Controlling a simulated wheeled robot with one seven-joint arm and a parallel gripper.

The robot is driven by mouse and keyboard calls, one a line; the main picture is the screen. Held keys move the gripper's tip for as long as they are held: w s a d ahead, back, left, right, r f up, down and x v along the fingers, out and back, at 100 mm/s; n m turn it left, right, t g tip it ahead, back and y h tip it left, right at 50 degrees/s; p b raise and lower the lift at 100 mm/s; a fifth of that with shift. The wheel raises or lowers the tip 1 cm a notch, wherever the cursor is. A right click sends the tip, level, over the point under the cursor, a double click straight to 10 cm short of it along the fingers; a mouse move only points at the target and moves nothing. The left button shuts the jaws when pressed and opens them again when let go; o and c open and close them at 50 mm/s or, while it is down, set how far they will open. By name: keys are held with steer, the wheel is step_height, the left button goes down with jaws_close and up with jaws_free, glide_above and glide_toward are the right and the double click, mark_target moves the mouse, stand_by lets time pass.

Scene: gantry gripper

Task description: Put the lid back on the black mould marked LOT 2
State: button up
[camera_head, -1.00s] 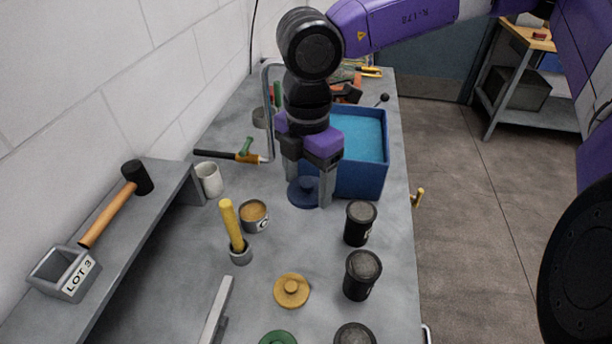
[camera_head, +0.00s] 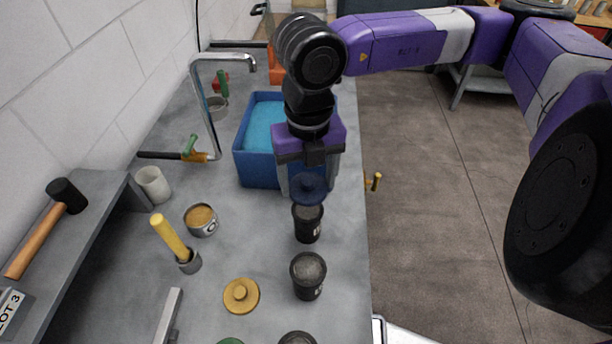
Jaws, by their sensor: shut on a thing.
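My gripper (camera_head: 308,192) is shut on a dark blue round lid (camera_head: 308,183) with a knob. The lid is close to the rim of the farthest black mould (camera_head: 307,226), just above or behind it; I cannot tell whether they touch. A second black mould (camera_head: 308,276) stands nearer, and a third (camera_head: 297,338) is cut off by the bottom edge. All are upright with dark grey contents. Pale labels show on the first two moulds' right sides, but I cannot read them, so which is LOT 2 is unclear.
A yellow lid (camera_head: 241,296) and a partly cut-off green lid (camera_head: 230,341) lie on the bench. A blue water tub (camera_head: 255,172) stands behind my gripper. A tap (camera_head: 203,110), white cup (camera_head: 153,185), tin (camera_head: 201,220) and yellow-handled tool (camera_head: 170,238) are to the left.

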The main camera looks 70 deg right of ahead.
mark_target(308, 191)
steer(key=shift+f+b, duration=0.45)
steer(key=shift+f, duration=1.25)
step_height(308, 191, down, 2)
steer(key=shift+f+b, duration=0.1)
steer(key=shift+b, duration=1.05)
steer(key=shift+f+b, duration=0.25)
steer(key=shift+b, duration=0.15)
steer(key=shift+r+b, duration=0.1)
steer(key=shift+b, duration=0.95)
steer(key=shift+f+b, duration=0.25)
steer(key=shift+b, duration=1)
stand_by(0.6)
steer(key=o, duration=1.4)
steer(key=shift+o, duration=0.6)
steer(key=shift+r, duration=0.2)
